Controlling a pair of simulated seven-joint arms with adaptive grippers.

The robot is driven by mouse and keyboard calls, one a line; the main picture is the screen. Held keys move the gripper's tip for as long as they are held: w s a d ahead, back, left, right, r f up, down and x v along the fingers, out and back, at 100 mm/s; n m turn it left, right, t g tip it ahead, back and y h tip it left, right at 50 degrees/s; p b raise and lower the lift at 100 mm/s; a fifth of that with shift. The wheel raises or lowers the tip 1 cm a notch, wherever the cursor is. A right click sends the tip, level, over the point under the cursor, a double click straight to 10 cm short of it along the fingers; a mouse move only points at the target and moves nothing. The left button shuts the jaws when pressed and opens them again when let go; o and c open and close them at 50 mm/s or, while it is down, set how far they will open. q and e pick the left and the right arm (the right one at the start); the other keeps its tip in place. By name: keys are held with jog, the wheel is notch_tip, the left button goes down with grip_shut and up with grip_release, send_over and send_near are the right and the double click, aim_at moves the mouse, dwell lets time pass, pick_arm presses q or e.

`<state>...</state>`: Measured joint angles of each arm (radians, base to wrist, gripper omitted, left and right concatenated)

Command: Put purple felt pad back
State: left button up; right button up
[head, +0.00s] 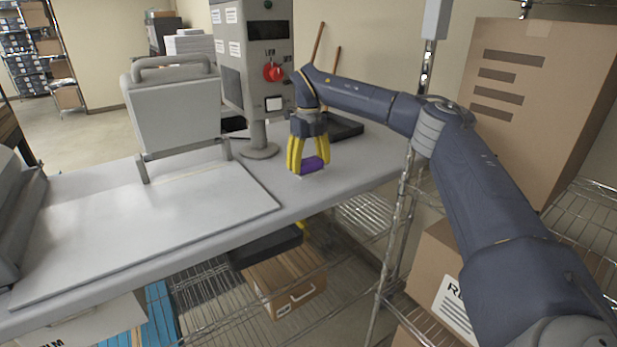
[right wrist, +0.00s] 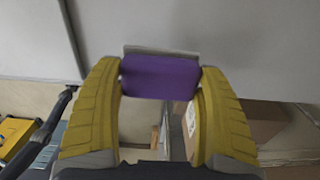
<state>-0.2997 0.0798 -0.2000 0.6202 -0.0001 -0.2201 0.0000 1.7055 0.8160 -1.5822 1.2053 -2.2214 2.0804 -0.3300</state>
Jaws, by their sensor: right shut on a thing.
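The purple felt pad (head: 312,165) is between the yellow fingers of my right gripper (head: 308,162), at the front right part of the grey table. In the right wrist view the purple felt pad (right wrist: 160,76) spans the gap between the fingertips of my right gripper (right wrist: 160,82), with a thin grey edge showing behind it. The right gripper is shut on the pad and points down. Whether the pad touches the tabletop I cannot tell. My left gripper is not in view.
A control post (head: 250,60) with a red knob stands left of the gripper. A hinged grey press (head: 175,110) and a flat plate (head: 150,225) lie further left. A black tray (head: 345,128) sits behind the gripper. A wire rack and cardboard box (head: 535,95) are at right.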

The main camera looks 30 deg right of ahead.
aim_at(309, 175)
jog(key=shift+f, duration=2.1)
jog(key=shift+f, duration=0.1)
jog(key=o, duration=1.3)
notch_tip(309, 175, up, 12)
jog(key=shift+a+r, duration=0.1)
